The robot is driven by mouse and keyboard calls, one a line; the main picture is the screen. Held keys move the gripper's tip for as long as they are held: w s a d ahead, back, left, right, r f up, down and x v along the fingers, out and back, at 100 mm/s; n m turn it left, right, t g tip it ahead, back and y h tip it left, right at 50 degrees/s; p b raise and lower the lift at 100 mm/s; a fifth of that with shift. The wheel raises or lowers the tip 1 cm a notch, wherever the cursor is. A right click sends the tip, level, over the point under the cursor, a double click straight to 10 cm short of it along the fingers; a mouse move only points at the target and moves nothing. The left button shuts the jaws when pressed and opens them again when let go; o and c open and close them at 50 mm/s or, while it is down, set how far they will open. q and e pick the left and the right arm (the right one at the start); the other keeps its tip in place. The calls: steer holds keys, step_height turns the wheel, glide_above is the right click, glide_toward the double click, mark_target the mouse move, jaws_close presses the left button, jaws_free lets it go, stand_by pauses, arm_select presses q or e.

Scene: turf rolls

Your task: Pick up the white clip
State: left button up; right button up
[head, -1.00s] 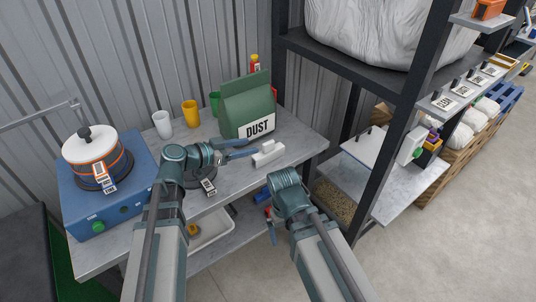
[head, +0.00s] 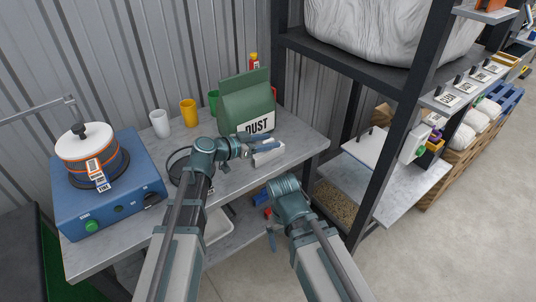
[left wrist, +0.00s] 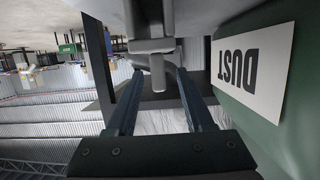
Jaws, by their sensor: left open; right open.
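The white clip (head: 268,158) lies on the grey bench in front of the green DUST bag (head: 247,98). My left gripper (head: 262,145) is open and reaches the clip from the left, close in front of the bag. In the left wrist view the clip (left wrist: 152,46) shows grey in shade, and its narrow part sticks out between the two open fingers (left wrist: 156,76). I cannot tell whether a finger touches it. The DUST bag stands close beside the fingers at the right of that view. My right gripper (head: 271,232) is open, low beside the bench, away from the clip.
On the bench (head: 297,140) stand a white cup (head: 159,123), a yellow cup (head: 189,113), a green cup partly hidden by the bag, and a blue device (head: 112,195) with a pot (head: 87,150). A dark shelf post (head: 395,130) rises at the right.

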arm_select(q)
jaws_close()
steer(key=shift+d, duration=0.1)
stand_by(0.5)
